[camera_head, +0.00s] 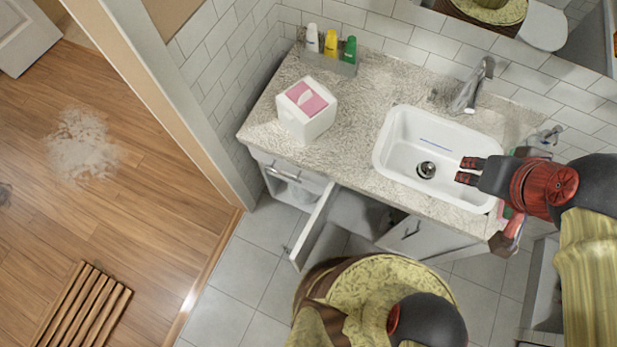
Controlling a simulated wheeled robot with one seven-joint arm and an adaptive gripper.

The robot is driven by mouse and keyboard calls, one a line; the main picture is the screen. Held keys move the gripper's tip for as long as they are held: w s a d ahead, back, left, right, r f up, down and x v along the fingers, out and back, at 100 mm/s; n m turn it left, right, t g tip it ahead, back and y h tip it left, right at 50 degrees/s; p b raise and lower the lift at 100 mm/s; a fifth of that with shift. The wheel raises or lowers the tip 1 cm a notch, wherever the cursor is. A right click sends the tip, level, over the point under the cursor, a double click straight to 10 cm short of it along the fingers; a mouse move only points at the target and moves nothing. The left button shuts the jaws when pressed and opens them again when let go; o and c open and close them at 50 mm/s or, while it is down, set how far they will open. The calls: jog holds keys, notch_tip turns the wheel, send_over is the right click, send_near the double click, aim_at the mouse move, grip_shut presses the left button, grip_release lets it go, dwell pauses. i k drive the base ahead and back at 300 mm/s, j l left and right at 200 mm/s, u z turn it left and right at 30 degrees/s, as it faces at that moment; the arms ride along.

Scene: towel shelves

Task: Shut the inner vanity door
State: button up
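The vanity (255,132) has a speckled stone top and white fronts. One white vanity door (313,228) stands wide open, sticking out over the floor tiles, with its handle near the outer end. A dark cabinet opening shows to its right. A second white door (432,240), with a small handle, is further right under the counter and seems ajar; the counter edge hides part of it. I cannot tell which door is the inner one. My gripper (465,171) is above the sink at the right, its two red-dark fingers apart and empty, away from both doors.
The white sink (384,150) and chrome faucet (467,92) are near my gripper. A tissue box (305,122) and a bottle tray (328,62) stand on the counter. Tiled floor (238,275) is clear left of the open door. My base is close below it.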

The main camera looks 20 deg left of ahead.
aim_at(308, 234)
jog(key=k+j+z, duration=0.15)
jog(key=k+j, duration=0.3)
jog(key=k+j+z, duration=0.2)
jog(key=k+j, duration=0.15)
jog(key=k, duration=0.15)
jog(key=k+j, duration=0.1)
jog(key=j, duration=0.25)
jog(key=k+j+z, duration=0.15)
jog(key=j, duration=0.15)
jog(key=k+j, duration=0.15)
jog(key=j, duration=0.2)
jog(key=k+j+z, duration=0.1)
jog(key=j, duration=0.2)
jog(key=i+l, duration=0.1)
jog(key=l, duration=0.15)
jog(key=i+l, duration=0.1)
jog(key=l+z, duration=0.05)
jog(key=l, duration=0.05)
